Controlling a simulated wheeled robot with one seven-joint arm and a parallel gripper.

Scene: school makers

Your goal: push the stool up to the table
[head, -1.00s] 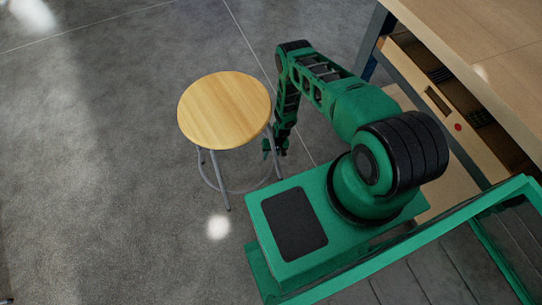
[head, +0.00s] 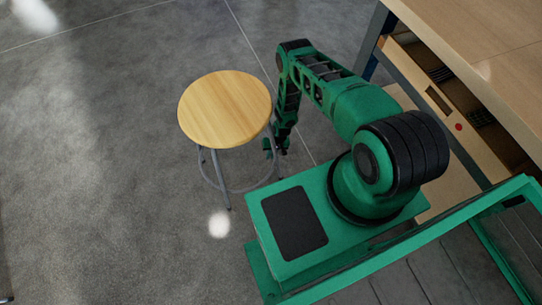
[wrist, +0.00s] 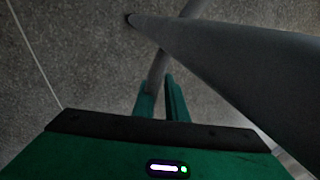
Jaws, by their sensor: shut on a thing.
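The stool (head: 225,108) stands upright on the floor left of my arm in the head view. It has a round pale wooden seat and grey metal legs with a ring low down. My gripper (head: 272,147) is low beside the stool's right side, below seat height. In the wrist view, my gripper (wrist: 160,90) has its green fingers close together at a thin grey bar of the stool (wrist: 159,68). A thick grey leg crosses the upper right there. The table (head: 480,50) has a wooden top and stands at the upper right, apart from the stool.
Under the table top are a shelf and drawer front (head: 435,95) and a grey table leg (head: 372,40). Open grey floor (head: 90,170) lies to the left and behind the stool. A gap of floor separates stool and table, with my arm over it.

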